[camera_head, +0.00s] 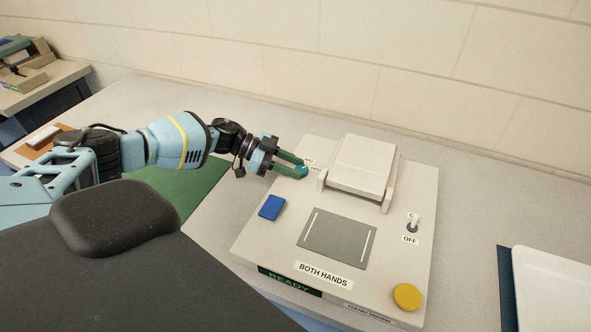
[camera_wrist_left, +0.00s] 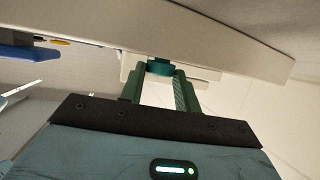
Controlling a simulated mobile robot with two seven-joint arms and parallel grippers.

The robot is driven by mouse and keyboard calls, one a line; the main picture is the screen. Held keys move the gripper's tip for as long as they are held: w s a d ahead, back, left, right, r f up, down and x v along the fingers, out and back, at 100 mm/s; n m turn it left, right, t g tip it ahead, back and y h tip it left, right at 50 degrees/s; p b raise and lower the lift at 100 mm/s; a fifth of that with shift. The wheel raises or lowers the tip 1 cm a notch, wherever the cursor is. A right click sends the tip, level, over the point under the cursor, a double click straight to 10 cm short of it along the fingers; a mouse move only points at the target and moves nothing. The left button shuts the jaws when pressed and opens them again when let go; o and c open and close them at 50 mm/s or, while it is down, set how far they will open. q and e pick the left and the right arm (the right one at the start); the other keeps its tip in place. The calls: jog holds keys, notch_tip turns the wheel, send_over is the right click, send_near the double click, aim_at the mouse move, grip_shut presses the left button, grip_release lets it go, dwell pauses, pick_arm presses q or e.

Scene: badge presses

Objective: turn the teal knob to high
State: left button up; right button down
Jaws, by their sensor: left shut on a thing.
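The teal knob (camera_head: 301,171) sits on the top face of the badge press (camera_head: 270,233), near its back left corner. My left gripper (camera_head: 297,168) reaches in from the left and is shut on the knob, with its green fingers on either side of it. In the left wrist view the teal knob (camera_wrist_left: 160,68) shows between the tips of the two green fingers (camera_wrist_left: 160,76). Small labels stand by the knob, partly hidden and too small to read surely, so its setting cannot be told. My right gripper is not in view.
The press carries a blue pad (camera_head: 272,207), a grey plate (camera_head: 337,238), a toggle switch (camera_head: 413,224), a yellow button (camera_head: 407,296) and a raised white block (camera_head: 361,165) close right of the knob. A white tray (camera_head: 550,290) lies at right. A green mat (camera_head: 190,185) lies under my left arm.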

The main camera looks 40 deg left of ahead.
pick_arm(q)
jog(key=m+g+b, duration=0.1)
jog(key=m+g+h+b, duration=0.1)
jog(key=g+b, duration=0.1)
jog(key=w+m+g+b, duration=0.1)
jog(key=m+b, duration=0.1)
jog(key=shift+a+f, duration=0.15)
jog(key=shift+f, duration=0.2)
jog(key=shift+w+r+m+g+b, duration=0.15)
jog(key=shift+m+g+b, duration=0.45)
jog(key=shift+g+b, duration=0.45)
jog(key=shift+r+m+h+b, duration=0.15)
jog(key=shift+m+h+b, duration=0.15)
jog(key=shift+b, duration=0.15)
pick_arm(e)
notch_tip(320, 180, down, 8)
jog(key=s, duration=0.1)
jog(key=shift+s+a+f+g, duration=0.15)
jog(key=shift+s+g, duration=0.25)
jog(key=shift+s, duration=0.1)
pick_arm(q)
jog(key=o, duration=0.7)
jog(key=shift+o, duration=1.4)
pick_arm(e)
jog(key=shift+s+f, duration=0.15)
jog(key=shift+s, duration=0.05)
pick_arm(q)
jog(key=shift+a, duration=0.1)
